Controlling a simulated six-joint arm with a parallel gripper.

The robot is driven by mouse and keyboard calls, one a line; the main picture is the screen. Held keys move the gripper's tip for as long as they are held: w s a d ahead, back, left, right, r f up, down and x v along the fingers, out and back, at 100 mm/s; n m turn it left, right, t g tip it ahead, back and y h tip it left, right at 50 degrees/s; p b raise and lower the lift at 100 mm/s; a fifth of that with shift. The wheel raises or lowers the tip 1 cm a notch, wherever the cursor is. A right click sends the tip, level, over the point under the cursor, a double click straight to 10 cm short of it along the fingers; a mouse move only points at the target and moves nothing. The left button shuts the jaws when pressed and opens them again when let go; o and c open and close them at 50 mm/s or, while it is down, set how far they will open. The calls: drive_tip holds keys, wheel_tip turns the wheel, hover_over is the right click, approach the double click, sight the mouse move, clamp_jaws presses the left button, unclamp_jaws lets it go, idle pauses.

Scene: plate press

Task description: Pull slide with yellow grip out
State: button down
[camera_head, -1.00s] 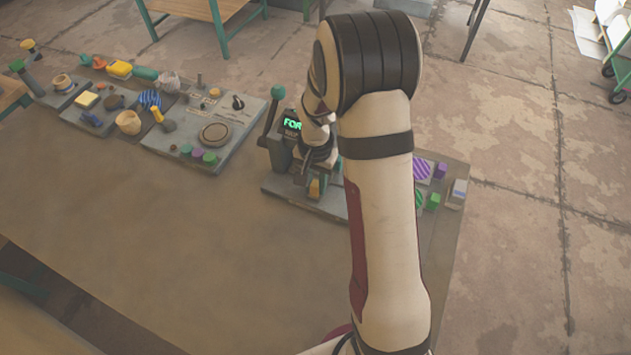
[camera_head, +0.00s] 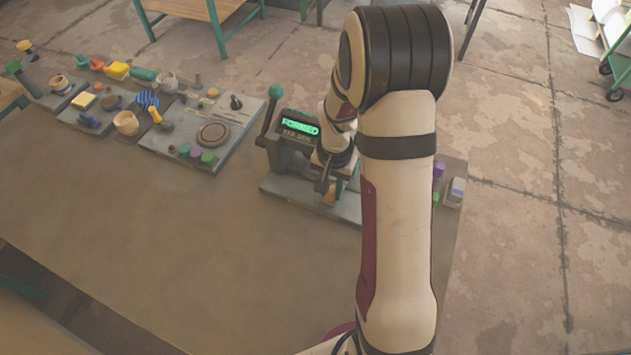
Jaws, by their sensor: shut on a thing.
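The press (camera_head: 283,152) stands on a grey base plate (camera_head: 290,192) near the table's right end, with its green display reading "FORMED". The yellow grip (camera_head: 330,196) shows low at the front of the press, just under my gripper (camera_head: 327,188). My gripper points down and is shut on the yellow grip; its fingertips are small and partly hidden by my wrist. The slide behind the grip is mostly hidden by my gripper and arm, so I cannot tell how far out it sits.
A lever with a green knob (camera_head: 276,91) rises at the left of the press. Panels with several small parts, one with a round dial (camera_head: 213,134), lie to the left. A purple block (camera_head: 439,169) shows right of my arm. The table's front middle (camera_head: 200,260) is clear.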

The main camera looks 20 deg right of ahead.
drive_tip(key=s+d, duration=0.5)
drive_tip(key=shift+d, duration=0.15)
drive_tip(key=shift+s, duration=0.1)
drive_tip(key=c, duration=0.7)
unclamp_jaws()
wheel_tip(320, 180, up, 16)
drive_tip(key=shift+f, duration=0.1)
